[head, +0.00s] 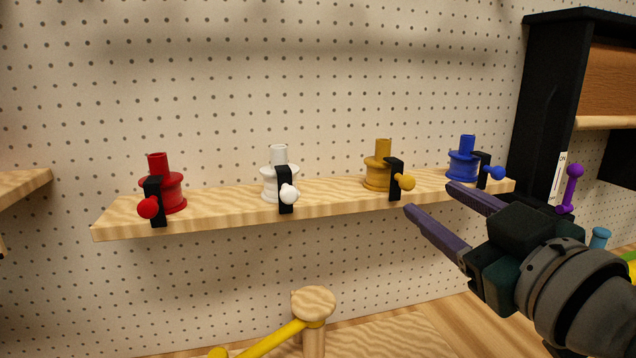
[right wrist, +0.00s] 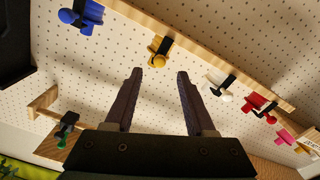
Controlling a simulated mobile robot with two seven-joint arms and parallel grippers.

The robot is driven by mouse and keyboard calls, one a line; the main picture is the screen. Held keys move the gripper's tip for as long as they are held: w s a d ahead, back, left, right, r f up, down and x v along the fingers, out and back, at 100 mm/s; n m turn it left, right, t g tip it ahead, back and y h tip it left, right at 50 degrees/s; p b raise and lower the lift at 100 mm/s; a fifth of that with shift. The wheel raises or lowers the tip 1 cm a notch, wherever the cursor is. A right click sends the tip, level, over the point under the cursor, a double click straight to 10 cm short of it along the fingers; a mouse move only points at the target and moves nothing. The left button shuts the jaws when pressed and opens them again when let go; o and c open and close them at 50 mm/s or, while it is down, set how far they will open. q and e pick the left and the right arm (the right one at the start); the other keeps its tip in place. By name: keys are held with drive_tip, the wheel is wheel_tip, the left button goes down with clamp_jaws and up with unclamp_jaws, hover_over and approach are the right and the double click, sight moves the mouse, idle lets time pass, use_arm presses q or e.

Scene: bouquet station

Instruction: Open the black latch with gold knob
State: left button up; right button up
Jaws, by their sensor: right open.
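The black latch (head: 394,180) with the gold knob (head: 406,182) stands upright at the front edge of the wooden shelf, in front of a gold spool (head: 377,177). The gold knob also shows in the right wrist view (right wrist: 156,43), beyond my fingertips and a little left of the gap. My right gripper (head: 428,196) is open and empty, just below and right of the gold knob in the head view, apart from it. My left gripper is not in view.
The shelf (head: 235,208) also bears red (head: 148,207), white (head: 288,194) and blue (head: 497,173) knobs on black latches, each by a spool. A yellow bar with a wooden post (head: 314,303) is below. A black cabinet (head: 545,110) stands right.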

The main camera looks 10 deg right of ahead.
sight(410, 185)
drive_tip(key=w, duration=0.9)
drive_tip(key=shift+a, duration=0.15)
clamp_jaws()
